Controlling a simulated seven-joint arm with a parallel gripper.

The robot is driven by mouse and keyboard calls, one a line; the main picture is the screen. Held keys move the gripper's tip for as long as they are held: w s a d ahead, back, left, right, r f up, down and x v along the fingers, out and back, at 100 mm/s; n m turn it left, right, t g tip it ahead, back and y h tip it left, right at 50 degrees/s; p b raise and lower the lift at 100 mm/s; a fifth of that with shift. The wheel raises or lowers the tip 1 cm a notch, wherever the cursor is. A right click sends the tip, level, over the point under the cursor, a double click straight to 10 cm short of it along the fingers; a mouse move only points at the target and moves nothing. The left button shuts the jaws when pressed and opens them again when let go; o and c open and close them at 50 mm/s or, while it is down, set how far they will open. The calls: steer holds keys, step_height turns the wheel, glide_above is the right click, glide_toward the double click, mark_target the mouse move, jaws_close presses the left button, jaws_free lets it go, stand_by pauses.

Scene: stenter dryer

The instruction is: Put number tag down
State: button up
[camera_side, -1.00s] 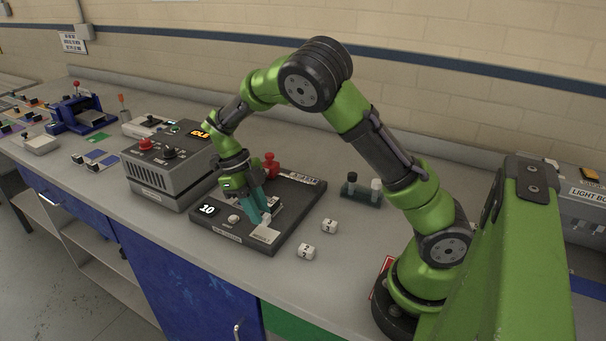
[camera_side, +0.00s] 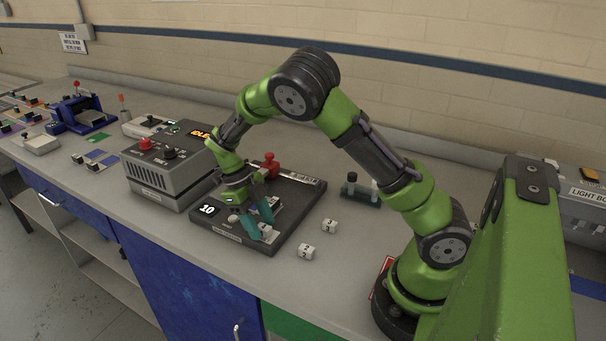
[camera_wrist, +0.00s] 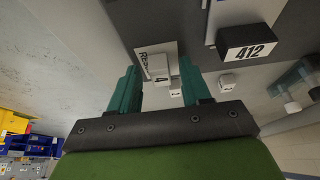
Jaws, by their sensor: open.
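My gripper (camera_side: 259,219) is open low over the front right part of the dark board (camera_side: 228,236). In the wrist view its two teal fingers (camera_wrist: 159,72) stand apart. A white number tag (camera_wrist: 158,68) marked 4 lies between them, with a gap on both sides. The tag rests on or just over a pale lettered plate (camera_wrist: 146,50); I cannot tell exact contact. In the side view the pale plate (camera_side: 268,237) shows by the fingertips, and the tag is hard to make out there.
Two white number cubes (camera_side: 329,226) (camera_side: 306,252) sit on the counter right of the board. A red knob (camera_side: 270,161) stands at the board's back. A grey control box (camera_side: 170,165) is close on the left. A small teal rack (camera_side: 361,193) stands behind right.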

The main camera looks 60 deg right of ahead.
steer(key=shift+r, duration=0.1)
steer(key=v, duration=1.2)
step_height(320, 180, up, 5)
steer(key=n+t+y, duration=0.2)
steer(key=n+t, duration=0.1)
steer(key=n, duration=0.5)
glide_above(259, 225)
steer(key=s+a+r+n+t, duration=0.2)
steer(key=s+n+t, duration=0.2)
steer(key=s+n, duration=0.3)
steer(key=s+a+r+n+t, duration=0.2)
steer(key=s+n, duration=0.4)
steer(key=n, duration=1.1)
steer(key=a+t, duration=0.1)
steer(key=t, duration=0.1)
steer(key=shift+s+r+t, duration=0.25)
steer(key=shift+s+t, duration=0.05)
steer(key=shift+s, duration=0.05)
